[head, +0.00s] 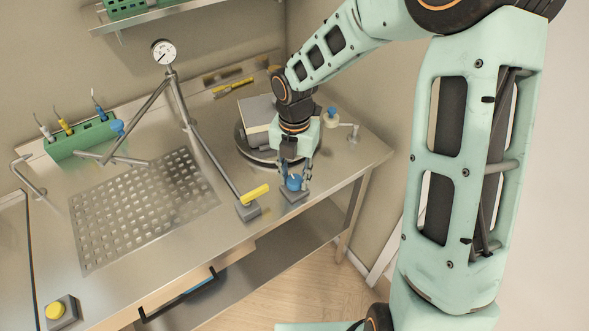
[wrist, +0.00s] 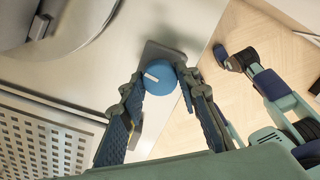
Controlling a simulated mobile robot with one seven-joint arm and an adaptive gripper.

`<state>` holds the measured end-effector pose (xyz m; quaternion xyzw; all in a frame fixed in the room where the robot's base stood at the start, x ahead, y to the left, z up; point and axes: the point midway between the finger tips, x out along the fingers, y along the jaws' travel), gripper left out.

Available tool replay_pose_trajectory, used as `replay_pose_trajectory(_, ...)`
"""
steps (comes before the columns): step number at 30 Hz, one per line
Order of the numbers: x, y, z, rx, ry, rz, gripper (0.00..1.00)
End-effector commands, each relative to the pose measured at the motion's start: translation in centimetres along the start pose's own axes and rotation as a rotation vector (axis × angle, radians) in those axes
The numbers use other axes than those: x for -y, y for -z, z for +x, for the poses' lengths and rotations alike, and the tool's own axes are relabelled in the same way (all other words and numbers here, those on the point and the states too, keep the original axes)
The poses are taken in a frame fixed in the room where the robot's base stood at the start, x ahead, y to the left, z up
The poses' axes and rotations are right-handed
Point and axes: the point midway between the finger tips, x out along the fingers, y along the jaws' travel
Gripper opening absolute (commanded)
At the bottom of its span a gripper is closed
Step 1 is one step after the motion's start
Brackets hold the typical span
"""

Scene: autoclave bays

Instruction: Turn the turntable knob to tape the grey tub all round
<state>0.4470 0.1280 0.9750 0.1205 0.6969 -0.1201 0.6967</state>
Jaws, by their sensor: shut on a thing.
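The blue knob (head: 294,183) sits on a small grey base at the bench's front edge. My gripper (head: 293,178) comes down over it from above and is shut on it. In the wrist view the knob (wrist: 148,90) is between the two fingers (wrist: 158,84), with a white mark on its top pointing to the upper left. The grey tub (head: 258,109) stands behind my gripper on the round, dark-edged turntable (head: 246,151), partly hidden by my wrist. The turntable's edge also shows in the wrist view (wrist: 92,43). I cannot tell how much tape is on the tub.
A perforated drain area (head: 140,205), a pressure gauge on a pipe (head: 164,52) and a green rack (head: 84,138) are farther left. A small blue-topped fitting (head: 331,112) stands at the right.

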Motion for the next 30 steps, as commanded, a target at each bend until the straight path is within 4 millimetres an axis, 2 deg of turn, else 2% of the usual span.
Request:
replay_pose_trajectory(10,-0.06,0.0,-0.13,0.0,-0.001,-0.132,0.05)
replay_pose_trajectory(26,-0.06,-0.02,-0.02,0.001,-0.001,-0.152,0.05)
replay_pose_trajectory(27,-0.06,-0.02,-0.02,0.001,-0.001,-0.152,0.34)
replay_pose_trajectory(30,-0.05,-0.02,-0.01,0.001,0.0,-0.151,0.45)
